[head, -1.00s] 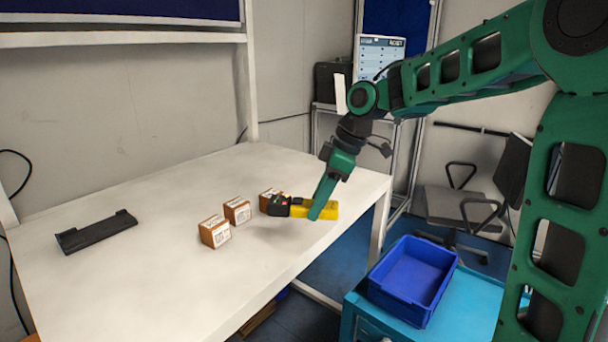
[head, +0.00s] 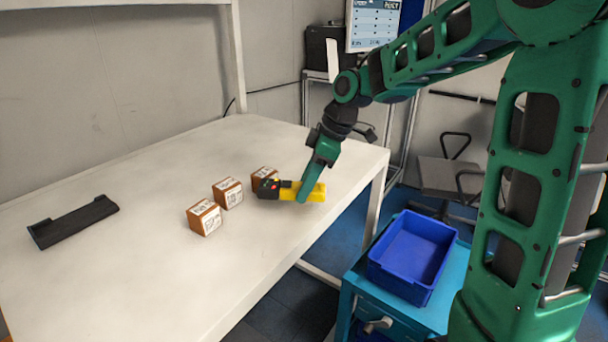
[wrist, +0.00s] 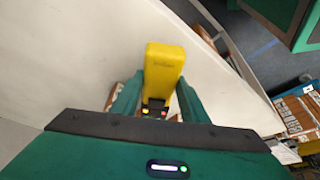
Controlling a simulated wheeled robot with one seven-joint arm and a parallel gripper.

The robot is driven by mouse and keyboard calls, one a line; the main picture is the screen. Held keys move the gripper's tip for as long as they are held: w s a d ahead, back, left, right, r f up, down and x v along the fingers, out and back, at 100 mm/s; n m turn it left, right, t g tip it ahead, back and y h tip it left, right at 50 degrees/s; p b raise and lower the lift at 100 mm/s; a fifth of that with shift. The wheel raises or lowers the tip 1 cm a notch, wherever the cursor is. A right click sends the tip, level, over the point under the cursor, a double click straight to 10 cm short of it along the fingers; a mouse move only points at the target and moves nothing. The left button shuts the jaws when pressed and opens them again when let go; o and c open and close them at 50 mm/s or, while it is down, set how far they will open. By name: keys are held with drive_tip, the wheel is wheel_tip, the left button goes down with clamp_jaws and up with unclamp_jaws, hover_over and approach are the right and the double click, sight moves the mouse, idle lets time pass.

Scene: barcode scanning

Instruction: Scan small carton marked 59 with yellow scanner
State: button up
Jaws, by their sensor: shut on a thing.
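My gripper (head: 311,190) is shut on the yellow scanner (head: 318,193) and holds it over the right part of the white table. The scanner's black head points left, toward the cartons. The wrist view shows the yellow scanner (wrist: 163,70) between my two green fingers. Three small brown cartons with white labels stand in a slanting row: a front one (head: 204,218), a middle one (head: 228,193) and a back one (head: 263,175). The back one is partly hidden behind the scanner head. The numbers on the labels are too small to read, so I cannot tell which is 59.
A black holder (head: 73,222) lies on the left of the table (head: 130,285). A blue bin (head: 412,256) stands on a teal cart at the right, beyond the table edge. The front of the table is clear. A chair and a monitor are behind.

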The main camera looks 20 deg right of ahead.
drive_tip(key=shift+f, duration=0.8)
wheel_tip(320, 180, up, 12)
drive_tip(key=shift+s, duration=0.15)
idle(1.4)
